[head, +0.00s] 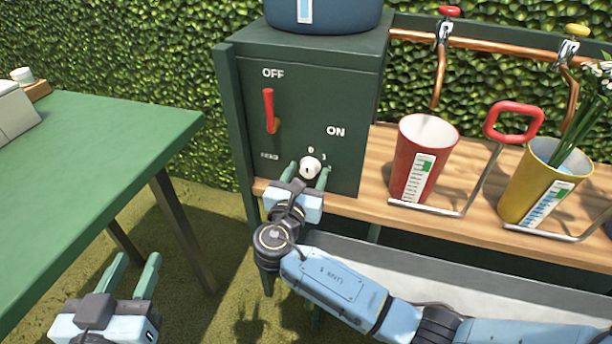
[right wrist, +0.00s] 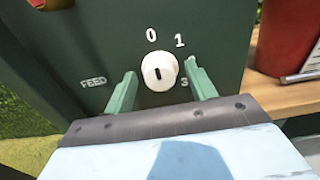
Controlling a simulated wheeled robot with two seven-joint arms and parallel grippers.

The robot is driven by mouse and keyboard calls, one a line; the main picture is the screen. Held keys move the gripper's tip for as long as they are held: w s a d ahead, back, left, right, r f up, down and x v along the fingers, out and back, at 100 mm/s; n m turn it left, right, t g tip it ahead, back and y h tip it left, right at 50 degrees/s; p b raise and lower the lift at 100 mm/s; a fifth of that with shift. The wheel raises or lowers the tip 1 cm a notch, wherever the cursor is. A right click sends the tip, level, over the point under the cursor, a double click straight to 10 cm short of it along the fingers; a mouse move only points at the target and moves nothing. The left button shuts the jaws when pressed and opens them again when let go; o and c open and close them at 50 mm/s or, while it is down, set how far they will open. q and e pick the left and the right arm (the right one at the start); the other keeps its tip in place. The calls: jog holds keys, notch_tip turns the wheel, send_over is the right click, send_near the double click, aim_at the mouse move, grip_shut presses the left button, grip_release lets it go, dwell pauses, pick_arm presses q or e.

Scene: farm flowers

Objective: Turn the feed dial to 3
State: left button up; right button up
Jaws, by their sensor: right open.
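The feed dial (head: 310,166) is a small white round knob on the front of the dark green box. In the right wrist view the dial (right wrist: 159,72) carries a short dark mark, nearly upright. The numbers 0, 1 and 3 show around it; a finger covers part of the scale on the right. My right gripper (head: 308,179) is open in front of the panel, with one finger on each side of the dial; it also shows in the right wrist view (right wrist: 160,92). I cannot tell whether the fingers touch it. My left gripper (head: 131,276) is open and empty at lower left.
A red lever (head: 269,111) stands above the dial between OFF and ON labels. A red cup (head: 411,180) and a yellow cup (head: 525,200) stand on the wooden shelf to the right. A green table (head: 110,150) is at left.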

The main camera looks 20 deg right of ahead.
jog(key=c, duration=1)
